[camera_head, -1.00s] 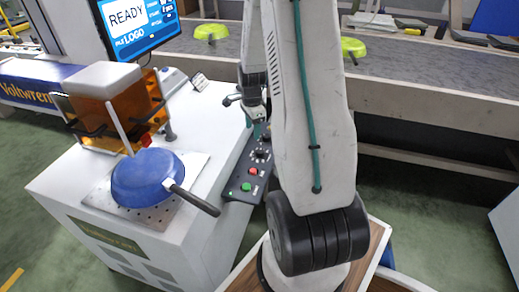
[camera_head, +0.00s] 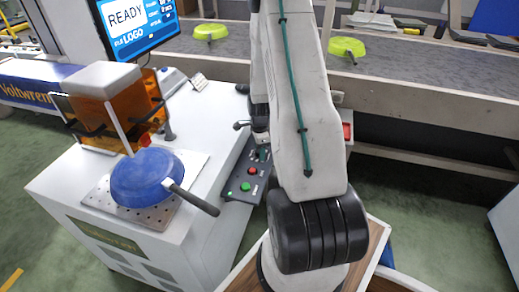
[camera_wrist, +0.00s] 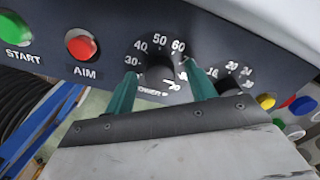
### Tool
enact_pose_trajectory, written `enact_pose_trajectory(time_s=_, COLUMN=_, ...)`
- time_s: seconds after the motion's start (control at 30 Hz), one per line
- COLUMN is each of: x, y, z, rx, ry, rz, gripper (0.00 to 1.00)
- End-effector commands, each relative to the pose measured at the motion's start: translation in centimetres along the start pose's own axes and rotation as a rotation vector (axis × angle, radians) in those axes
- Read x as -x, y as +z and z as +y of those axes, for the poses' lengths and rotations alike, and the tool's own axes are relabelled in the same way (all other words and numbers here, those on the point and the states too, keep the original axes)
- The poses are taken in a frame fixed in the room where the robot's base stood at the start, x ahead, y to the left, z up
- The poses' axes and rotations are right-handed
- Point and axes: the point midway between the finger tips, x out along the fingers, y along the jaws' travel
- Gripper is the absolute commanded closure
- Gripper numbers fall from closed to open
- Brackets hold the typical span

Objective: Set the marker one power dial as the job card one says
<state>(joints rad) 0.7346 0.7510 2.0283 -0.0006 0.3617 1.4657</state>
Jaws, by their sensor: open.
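The power dial (camera_wrist: 160,70) is a black round knob on a dark panel, with white numbers 30, 40, 50 and 60 legible around it. The lower right numbers are partly hidden, and I cannot read where the pointer stands. My gripper (camera_wrist: 161,84) is open, with one teal finger on each side of this dial; I cannot tell whether they touch it. In the head view my gripper (camera_head: 262,151) is over the far end of the control panel (camera_head: 236,192), partly hidden by my arm. A small tilted card (camera_head: 198,80) stands on the machine top, its text too small to read.
A second numbered dial (camera_wrist: 228,88) sits close to the right finger. A red AIM button (camera_wrist: 81,45) and green START button (camera_wrist: 14,27) are left. A blue pan (camera_head: 146,178) lies on the perforated plate, its handle near the panel. The monitor (camera_head: 137,22) reads READY.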

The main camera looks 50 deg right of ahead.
Motion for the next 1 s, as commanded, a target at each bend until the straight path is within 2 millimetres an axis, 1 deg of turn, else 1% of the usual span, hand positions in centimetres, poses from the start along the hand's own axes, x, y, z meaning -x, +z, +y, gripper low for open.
enact_pose_trajectory(time_s=0.1, x=0.04, y=0.0, z=-0.02, rx=0.0, ry=-0.001, rz=0.0, gripper=0.45)
enact_pose_trajectory(time_s=0.13, x=0.04, y=0.0, z=-0.02, rx=0.0, ry=-0.001, rz=0.0, gripper=0.47)
enact_pose_trajectory(time_s=0.17, x=0.04, y=0.0, z=-0.02, rx=0.0, ry=-0.001, rz=0.0, gripper=0.56)
enact_pose_trajectory(time_s=0.2, x=0.05, y=0.0, z=-0.02, rx=0.0, ry=-0.001, rz=0.0, gripper=0.67)
enact_pose_trajectory(time_s=0.27, x=0.05, y=0.0, z=-0.02, rx=0.0, ry=-0.001, rz=0.0, gripper=0.84)
enact_pose_trajectory(time_s=0.3, x=0.06, y=0.0, z=-0.03, rx=0.0, ry=-0.001, rz=0.0, gripper=0.89)
enact_pose_trajectory(time_s=0.67, x=0.08, y=0.01, z=-0.05, rx=0.042, ry=-0.001, rz=0.0, gripper=0.89)
enact_pose_trajectory(time_s=0.87, x=0.09, y=0.02, z=-0.05, rx=0.153, ry=-0.001, rz=0.0, gripper=0.89)
enact_pose_trajectory(time_s=1.0, x=0.1, y=0.02, z=-0.06, rx=0.27, ry=-0.001, rz=0.0, gripper=0.89)
